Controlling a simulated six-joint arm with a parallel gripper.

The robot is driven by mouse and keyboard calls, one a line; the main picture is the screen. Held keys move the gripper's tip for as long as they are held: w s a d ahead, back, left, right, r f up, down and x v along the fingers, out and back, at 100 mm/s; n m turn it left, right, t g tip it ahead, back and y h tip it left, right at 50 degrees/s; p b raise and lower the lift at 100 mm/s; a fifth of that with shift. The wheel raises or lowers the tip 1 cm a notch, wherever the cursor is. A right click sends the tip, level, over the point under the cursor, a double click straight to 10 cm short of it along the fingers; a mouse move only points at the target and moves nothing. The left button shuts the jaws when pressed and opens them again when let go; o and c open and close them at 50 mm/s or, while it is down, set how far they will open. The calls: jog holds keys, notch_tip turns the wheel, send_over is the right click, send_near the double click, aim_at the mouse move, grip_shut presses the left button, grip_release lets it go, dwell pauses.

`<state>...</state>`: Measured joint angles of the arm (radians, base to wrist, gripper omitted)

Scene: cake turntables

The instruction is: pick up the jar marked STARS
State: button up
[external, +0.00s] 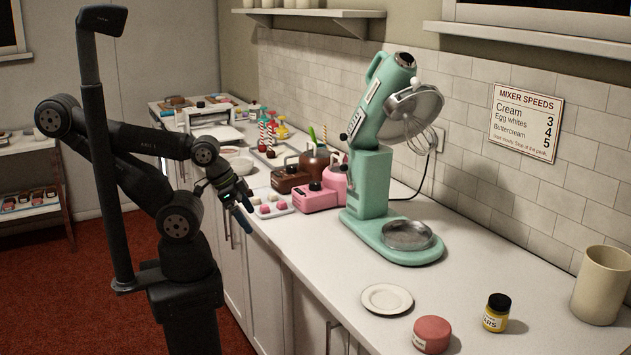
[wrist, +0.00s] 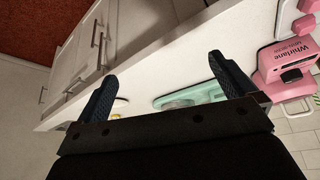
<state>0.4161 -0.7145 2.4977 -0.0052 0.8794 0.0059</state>
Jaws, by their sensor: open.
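The jar with yellow contents, a black lid and a label whose visible letters end in "ARS" (external: 496,313) stands upright on the white counter (external: 330,262), near the front right in the external view. My gripper (external: 243,205) is far to its left, by the counter's front edge near the pink appliance. The gripper is open and empty. In the wrist view its two dark fingers (wrist: 165,85) are spread apart. A small yellow bit (wrist: 117,115) shows by the left finger there; I cannot tell what it is.
The green stand mixer (external: 372,190) stands between my gripper and the jar. A pink-red tin (external: 431,335), a white plate (external: 387,299) and a cream canister (external: 601,285) are around the jar. A pink appliance (wrist: 285,62) is at the wrist view's right.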

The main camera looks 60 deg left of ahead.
jog(key=c, duration=0.6)
jog(key=shift+o, duration=0.2)
jog(key=shift+w+r, duration=0.1)
jog(key=w+d+r+m+g+h, duration=0.1)
jog(key=w+d+r+m, duration=0.1)
jog(key=w+d+r, duration=0.7)
jog(key=w+d+r+m+g, duration=0.1)
jog(key=w+d+r+m, duration=0.2)
jog(key=w+d+r, duration=0.65)
jog(key=m+g+h, duration=0.1)
jog(key=m+g, duration=0.1)
jog(key=m, duration=0.4)
send_over(497, 312)
jog(key=w+a, duration=0.1)
jog(key=a, duration=0.7)
notch_tip(497, 312, down, 11)
jog(key=x, duration=1.7)
jog(key=shift+d, duration=0.2)
